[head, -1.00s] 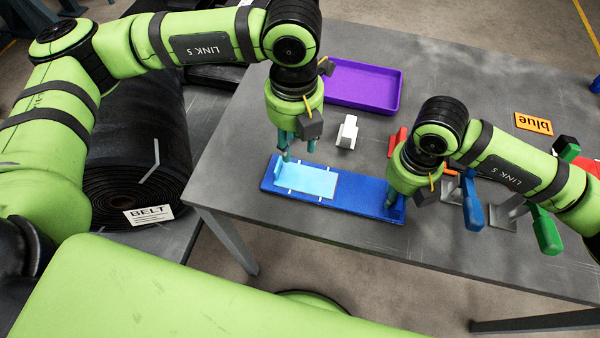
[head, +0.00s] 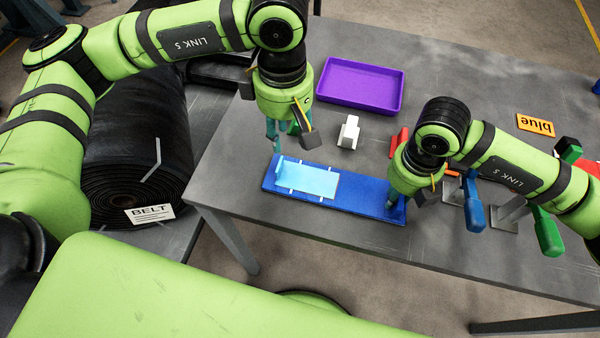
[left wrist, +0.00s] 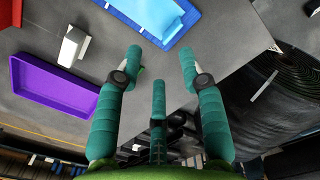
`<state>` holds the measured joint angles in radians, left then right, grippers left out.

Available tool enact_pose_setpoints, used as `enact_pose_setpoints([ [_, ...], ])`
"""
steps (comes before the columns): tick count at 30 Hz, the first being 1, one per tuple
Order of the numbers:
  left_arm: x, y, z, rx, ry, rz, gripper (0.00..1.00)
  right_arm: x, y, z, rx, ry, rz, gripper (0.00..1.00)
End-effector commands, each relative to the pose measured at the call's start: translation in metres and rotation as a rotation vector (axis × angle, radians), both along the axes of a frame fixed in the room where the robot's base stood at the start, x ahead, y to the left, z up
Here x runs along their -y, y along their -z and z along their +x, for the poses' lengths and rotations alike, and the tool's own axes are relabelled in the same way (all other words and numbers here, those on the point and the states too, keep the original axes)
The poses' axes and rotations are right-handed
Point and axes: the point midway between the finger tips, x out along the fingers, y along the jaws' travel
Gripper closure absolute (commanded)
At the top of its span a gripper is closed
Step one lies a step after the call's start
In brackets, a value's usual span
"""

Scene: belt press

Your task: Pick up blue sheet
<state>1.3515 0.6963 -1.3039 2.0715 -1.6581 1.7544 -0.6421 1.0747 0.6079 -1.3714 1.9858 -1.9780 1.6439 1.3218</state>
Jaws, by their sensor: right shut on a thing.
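The light blue sheet (head: 312,181) lies flat on the left part of the long dark blue board (head: 362,194), with small white marks along its edges. It also shows in the left wrist view (left wrist: 148,18). My left gripper (head: 283,143) is above the table just behind the sheet's left end. In the left wrist view its teal fingers (left wrist: 160,70) are spread apart with nothing between them, and the sheet is beyond the tips. My right gripper (head: 393,203) is down at the right end of the board, shut on the board; its fingertips are partly hidden.
A purple tray (head: 360,103) and a white block (head: 348,132) stand behind the board. Blue (head: 473,205) and green (head: 547,232) handles are on the right, near an orange "blue" sign (head: 535,124). A belt roll (head: 135,150) stands left of the table.

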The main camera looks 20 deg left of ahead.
Motion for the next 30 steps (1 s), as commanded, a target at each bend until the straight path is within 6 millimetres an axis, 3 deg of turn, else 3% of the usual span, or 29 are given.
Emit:
enact_pose_setpoints([
  [9, -0.007, -0.004, 0.001, 0.003, 0.676, 0.0, 0.6, 0.0, 0.001, -0.001, -0.003, -0.001, 0.0, 1.0],
  [15, -0.01, -0.007, 0.001, 0.007, 0.994, -0.001, 0.6, 0.0, 0.001, -0.001, -0.003, -0.001, 0.0, 1.0],
  [22, -0.011, -0.003, 0.001, 0.005, 1.146, -0.001, 0.6, 0.0, 0.001, -0.001, -0.003, -0.001, 0.0, 1.0],
  [30, -0.012, 0.042, 0.0, 0.002, 1.156, -0.001, 0.6, 0.0, 0.001, -0.001, -0.003, -0.001, 0.0, 1.0],
])
